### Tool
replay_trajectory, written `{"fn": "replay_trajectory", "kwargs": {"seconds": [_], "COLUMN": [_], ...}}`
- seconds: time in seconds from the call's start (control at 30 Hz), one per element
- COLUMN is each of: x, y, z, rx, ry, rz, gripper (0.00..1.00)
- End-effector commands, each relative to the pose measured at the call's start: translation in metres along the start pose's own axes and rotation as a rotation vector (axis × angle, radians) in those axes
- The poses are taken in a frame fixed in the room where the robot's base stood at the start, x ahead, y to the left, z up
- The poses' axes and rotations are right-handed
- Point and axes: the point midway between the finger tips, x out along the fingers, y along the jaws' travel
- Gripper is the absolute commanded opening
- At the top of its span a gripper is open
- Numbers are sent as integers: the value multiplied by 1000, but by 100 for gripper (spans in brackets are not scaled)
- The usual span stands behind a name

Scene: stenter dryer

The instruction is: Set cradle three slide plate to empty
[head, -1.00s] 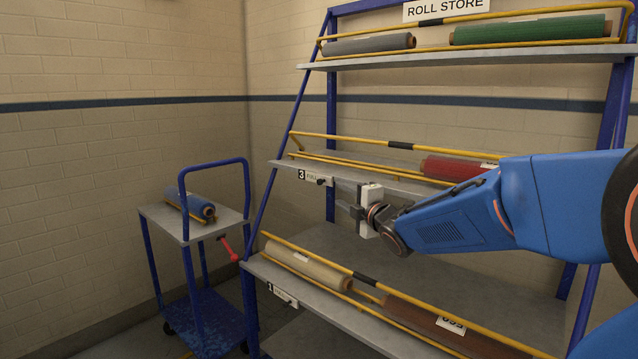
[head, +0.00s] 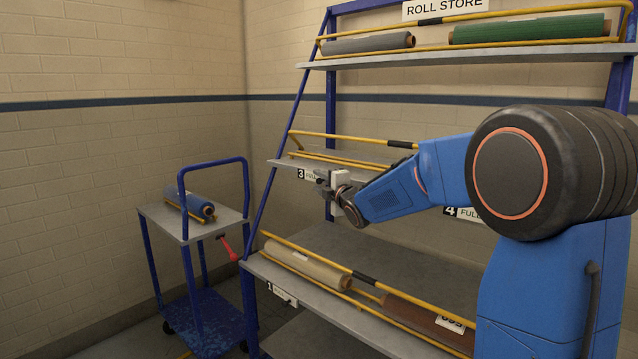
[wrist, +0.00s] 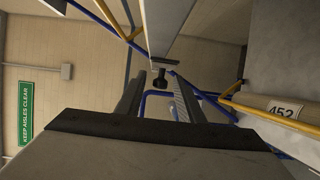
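The cradle three slide plate (head: 312,174) is on the front edge of the middle shelf, beside the number 3. It reads "FULL", partly covered by my gripper. Its dark knob (wrist: 159,76) shows in the wrist view, in the gap between my fingers near their tips. My gripper (head: 324,181) is at the plate in the head view and hides the knob there. In the wrist view my gripper (wrist: 158,92) is open, a finger on each side of the knob, with no clear contact. Cradle three (head: 325,157) shows yellow rails and no roll on its visible part.
The lower shelf carries a cream roll (head: 306,265) and a brown roll (head: 425,318), just below my arm. A cart (head: 150,213) with a blue roll (head: 190,203) and a red handle (head: 228,248) stands left of the rack. A "FULL" plate for cradle 4 (head: 470,213) shows right.

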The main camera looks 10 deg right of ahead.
Motion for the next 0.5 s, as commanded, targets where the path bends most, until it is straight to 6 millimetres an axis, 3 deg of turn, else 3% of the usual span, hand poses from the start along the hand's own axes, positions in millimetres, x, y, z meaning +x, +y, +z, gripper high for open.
{"fn": "replay_trajectory", "kwargs": {"seconds": [0.4, 0.5], "x": [7, 7], "y": [0, 0], "z": [0, 0], "rx": [1, 1], "ry": [0, 0], "rz": [-1, -1], "gripper": [35, 13]}}
